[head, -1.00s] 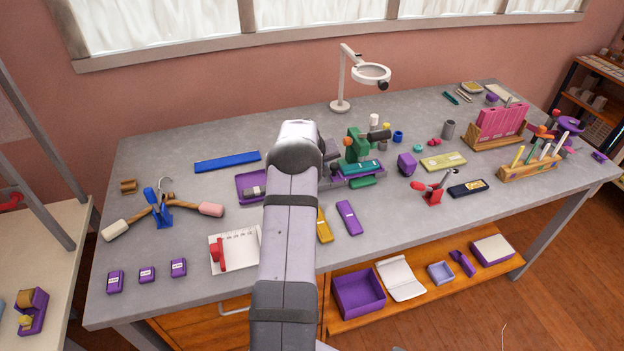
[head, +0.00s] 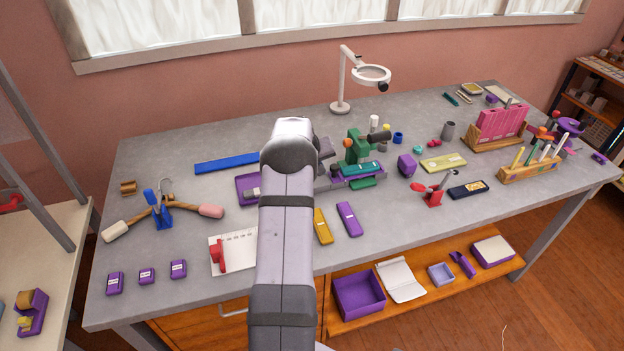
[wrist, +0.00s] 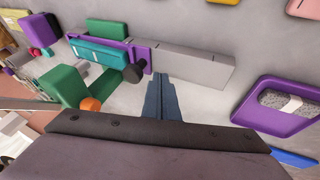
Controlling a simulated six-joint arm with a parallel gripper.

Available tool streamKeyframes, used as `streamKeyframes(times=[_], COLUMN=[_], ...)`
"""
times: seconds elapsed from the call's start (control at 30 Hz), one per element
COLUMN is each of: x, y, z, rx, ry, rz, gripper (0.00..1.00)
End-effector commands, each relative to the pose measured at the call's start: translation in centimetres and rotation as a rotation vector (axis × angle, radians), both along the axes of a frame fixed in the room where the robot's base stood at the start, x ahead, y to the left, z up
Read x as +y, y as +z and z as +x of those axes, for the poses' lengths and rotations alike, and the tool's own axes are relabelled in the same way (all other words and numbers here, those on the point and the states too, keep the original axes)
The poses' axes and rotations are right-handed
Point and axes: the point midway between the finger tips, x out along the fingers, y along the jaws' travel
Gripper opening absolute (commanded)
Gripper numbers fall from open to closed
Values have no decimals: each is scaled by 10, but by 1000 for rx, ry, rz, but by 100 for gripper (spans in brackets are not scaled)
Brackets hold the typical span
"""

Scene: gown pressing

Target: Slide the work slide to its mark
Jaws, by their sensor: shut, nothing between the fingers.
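The work slide appears to be the purple carriage (wrist: 148,60) with a teal block (wrist: 96,52) on it; it sits on a grey rail (wrist: 200,66) under the green press (wrist: 66,87). In the head view the teal block (head: 361,168) and green press (head: 357,146) stand right of my arm. My gripper (wrist: 158,80) is shut and empty. Its tips are over the rail's near edge, just right of the carriage's end in the wrist view; I cannot tell whether they touch. A mark is not clearly visible. My arm hides part of the rail's left side.
A purple tray (wrist: 240,117) holding a grey block lies beyond the rail's free end. The press has a dark knob (wrist: 133,73) and an orange knob (wrist: 90,104) close to my fingers. A white magnifier lamp (head: 341,105) stands behind. Yellow and purple cases lie in front.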

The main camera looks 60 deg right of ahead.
Motion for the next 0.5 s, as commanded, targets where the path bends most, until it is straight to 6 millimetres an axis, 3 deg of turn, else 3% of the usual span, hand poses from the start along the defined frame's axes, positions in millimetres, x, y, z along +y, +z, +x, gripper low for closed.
streamKeyframes(times=[0.5], x=[0], y=[60], z=[0], rx=[0], ry=[0], rz=[-1], gripper=[0])
